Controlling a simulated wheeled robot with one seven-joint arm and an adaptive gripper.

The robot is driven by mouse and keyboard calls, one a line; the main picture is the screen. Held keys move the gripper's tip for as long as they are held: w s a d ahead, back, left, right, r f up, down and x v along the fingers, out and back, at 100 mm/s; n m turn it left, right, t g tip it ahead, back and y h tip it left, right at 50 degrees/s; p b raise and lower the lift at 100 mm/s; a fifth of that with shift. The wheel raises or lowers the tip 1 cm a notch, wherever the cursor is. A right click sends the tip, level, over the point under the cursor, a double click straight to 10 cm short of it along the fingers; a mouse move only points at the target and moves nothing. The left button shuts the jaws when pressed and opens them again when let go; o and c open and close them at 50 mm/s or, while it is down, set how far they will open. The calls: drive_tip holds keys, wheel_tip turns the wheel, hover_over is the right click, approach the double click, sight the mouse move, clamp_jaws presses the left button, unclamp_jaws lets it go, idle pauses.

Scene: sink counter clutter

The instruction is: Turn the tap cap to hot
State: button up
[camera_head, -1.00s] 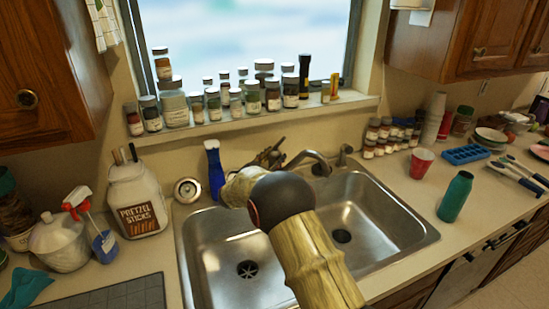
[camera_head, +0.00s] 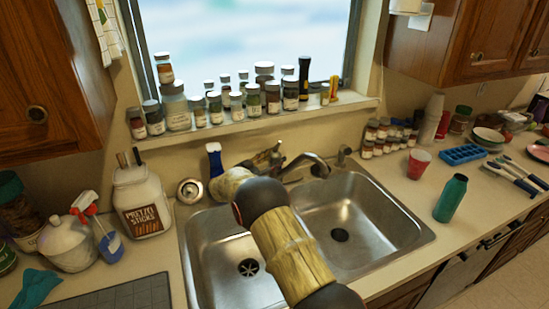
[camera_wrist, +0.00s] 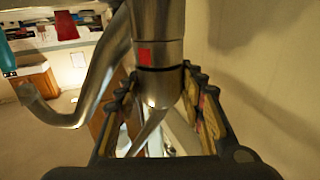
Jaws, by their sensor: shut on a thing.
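The steel tap stands behind the sink, and its curved spout (camera_head: 308,161) reaches to the right in the head view. In the wrist view the tap body (camera_wrist: 156,25) carries a small red mark (camera_wrist: 145,55), and the tap cap (camera_wrist: 160,87) is past a thin ring, with a flat metal lever (camera_wrist: 150,130). My gripper (camera_head: 266,157) is at the tap. Its two padded fingers (camera_wrist: 158,108) lie either side of the cap and lever and are shut on the cap; the exact contact is hard to see. My wrist hides part of the tap in the head view.
The double-bowl sink (camera_head: 385,210) is below my arm. A blue brush (camera_head: 214,160) stands close left of my wrist. Jars (camera_head: 178,112) line the sill behind. A pretzel jar (camera_head: 140,200) is left; a red cup (camera_head: 418,163) and teal bottle (camera_head: 451,198) are right.

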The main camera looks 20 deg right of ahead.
drive_tip(key=o, duration=0.9)
drive_tip(key=v, duration=1.2)
